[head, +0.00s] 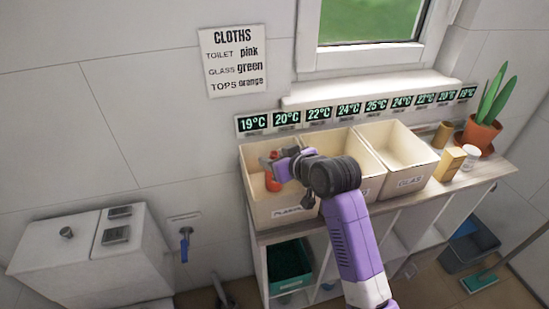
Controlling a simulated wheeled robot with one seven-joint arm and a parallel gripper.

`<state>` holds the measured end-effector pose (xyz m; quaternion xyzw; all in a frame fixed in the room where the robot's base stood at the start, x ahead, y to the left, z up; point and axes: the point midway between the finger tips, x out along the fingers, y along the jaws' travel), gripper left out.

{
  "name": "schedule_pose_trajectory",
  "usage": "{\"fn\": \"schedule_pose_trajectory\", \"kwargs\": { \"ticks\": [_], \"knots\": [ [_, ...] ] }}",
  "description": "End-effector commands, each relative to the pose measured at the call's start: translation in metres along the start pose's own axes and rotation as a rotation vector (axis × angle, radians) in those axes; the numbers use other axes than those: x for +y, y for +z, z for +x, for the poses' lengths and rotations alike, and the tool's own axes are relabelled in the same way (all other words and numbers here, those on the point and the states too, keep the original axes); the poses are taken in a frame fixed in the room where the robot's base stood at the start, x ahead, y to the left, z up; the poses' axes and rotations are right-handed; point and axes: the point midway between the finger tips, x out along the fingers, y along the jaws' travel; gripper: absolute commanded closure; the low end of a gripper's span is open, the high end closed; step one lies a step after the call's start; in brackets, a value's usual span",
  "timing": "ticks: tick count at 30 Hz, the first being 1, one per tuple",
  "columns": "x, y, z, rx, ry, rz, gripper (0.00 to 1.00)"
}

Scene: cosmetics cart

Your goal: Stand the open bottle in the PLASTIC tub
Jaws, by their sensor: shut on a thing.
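The PLASTIC tub (262,212) is the leftmost of three cream tubs on the shelf top, with its label on the front. My gripper (270,165) reaches into the tub's opening from the right, shut on an orange-red bottle (273,183). The bottle shows inside the tub's walls and looks roughly upright. Its top is partly hidden by my gripper, and I cannot tell whether its base touches the tub floor or whether it is open.
A middle tub (368,187) and a GLAS tub (412,182) stand to the right. Beyond them are a yellow box (450,164), small jars and a potted plant (482,130). Temperature displays (320,113) line the wall behind.

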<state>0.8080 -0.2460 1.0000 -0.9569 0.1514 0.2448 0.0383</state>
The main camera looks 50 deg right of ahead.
Motion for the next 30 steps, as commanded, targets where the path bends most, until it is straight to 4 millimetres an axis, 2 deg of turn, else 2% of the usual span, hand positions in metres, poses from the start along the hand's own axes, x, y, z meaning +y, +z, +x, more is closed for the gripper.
{"fn": "schedule_pose_trajectory", "kwargs": {
  "ticks": [10,11,13,14,25,30],
  "knots": [
    [0.000,0.003,0.002,0.000,0.000,0.000,1.00],
    [0.000,0.002,0.001,0.000,0.000,0.000,0.49],
    [0.000,0.002,0.001,0.001,0.000,0.000,0.35],
    [0.000,0.002,0.001,0.001,0.000,0.000,0.33],
    [0.000,-0.002,-0.002,0.002,0.000,0.000,0.33],
    [0.000,-0.001,-0.023,0.003,0.000,0.000,0.33]
  ]
}}
